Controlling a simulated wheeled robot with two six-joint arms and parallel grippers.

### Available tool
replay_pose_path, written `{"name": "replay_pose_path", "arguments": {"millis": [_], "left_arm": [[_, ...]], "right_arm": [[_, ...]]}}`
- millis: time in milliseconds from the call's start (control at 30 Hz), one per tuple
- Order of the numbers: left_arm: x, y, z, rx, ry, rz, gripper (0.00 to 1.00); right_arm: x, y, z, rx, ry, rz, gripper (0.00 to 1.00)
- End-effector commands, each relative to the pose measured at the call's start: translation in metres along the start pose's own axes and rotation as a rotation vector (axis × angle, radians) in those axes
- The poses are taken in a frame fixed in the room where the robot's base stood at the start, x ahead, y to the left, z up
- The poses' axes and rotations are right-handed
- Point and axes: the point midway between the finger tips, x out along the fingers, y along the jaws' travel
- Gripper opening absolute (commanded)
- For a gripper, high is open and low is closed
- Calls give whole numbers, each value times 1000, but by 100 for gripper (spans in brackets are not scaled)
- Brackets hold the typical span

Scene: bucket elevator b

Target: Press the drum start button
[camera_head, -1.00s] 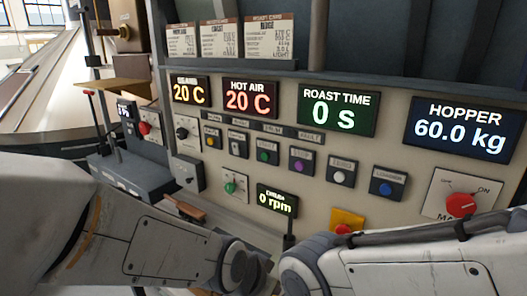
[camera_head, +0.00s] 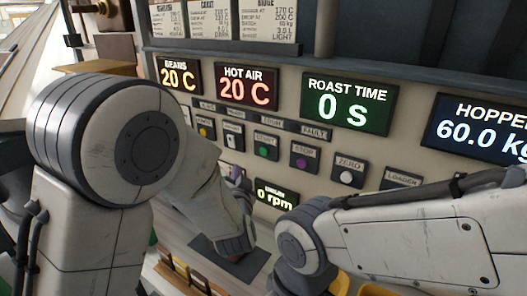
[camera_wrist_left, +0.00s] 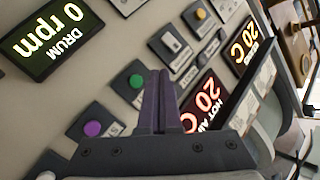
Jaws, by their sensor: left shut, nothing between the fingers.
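A round green button (camera_head: 262,152) on a dark plate, its label seeming to read START, sits in the panel's button row. It also shows in the left wrist view (camera_wrist_left: 136,81). A purple button (camera_head: 300,162), labelled STOP, is to its right. The drum display (camera_head: 276,195) below reads 0 rpm. My left gripper (camera_head: 239,180) is shut and empty, below and left of the green button in the head view. In the left wrist view its fingertips (camera_wrist_left: 158,74) appear just beside the green button; I cannot tell whether they touch the panel. My right gripper is out of view.
A yellow button (camera_head: 204,132) and a switch (camera_head: 232,141) lie left of the green one, a white button (camera_head: 346,177) to the right. My right arm crosses the lower right and my left arm hides the panel's lower left.

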Motion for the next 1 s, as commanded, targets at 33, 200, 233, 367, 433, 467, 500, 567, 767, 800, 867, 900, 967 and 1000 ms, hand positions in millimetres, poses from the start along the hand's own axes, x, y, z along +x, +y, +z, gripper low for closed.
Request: {"name": "replay_pose_path", "arguments": {"millis": [33,200,233,367,433,467,500,567,767,800,867,900,967,1000], "left_arm": [[0,0,0,0,0,0,0],[7,3,-4,-1,0,1,0],[10,4,-6,-1,0,1,0],[23,12,-14,-1,1,2,0],[32,16,-18,-2,1,2,0],[35,18,-20,-2,0,2,0],[40,21,-22,-1,0,2,0],[46,25,-26,-2,1,2,0],[63,34,-35,-1,1,3,0],[65,35,-36,-1,1,2,0],[67,37,-37,-2,0,2,0],[68,38,-38,-2,0,2,0],[70,38,-38,-2,0,2,0],[70,39,-38,-2,0,3,0]], "right_arm": [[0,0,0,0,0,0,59],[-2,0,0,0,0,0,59],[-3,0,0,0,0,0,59],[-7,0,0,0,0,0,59],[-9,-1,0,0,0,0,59],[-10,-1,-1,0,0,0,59],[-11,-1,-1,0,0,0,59],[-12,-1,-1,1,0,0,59],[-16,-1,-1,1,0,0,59],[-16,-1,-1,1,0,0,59],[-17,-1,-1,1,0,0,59],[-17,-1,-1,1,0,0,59],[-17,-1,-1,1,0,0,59],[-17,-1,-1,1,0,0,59]]}}
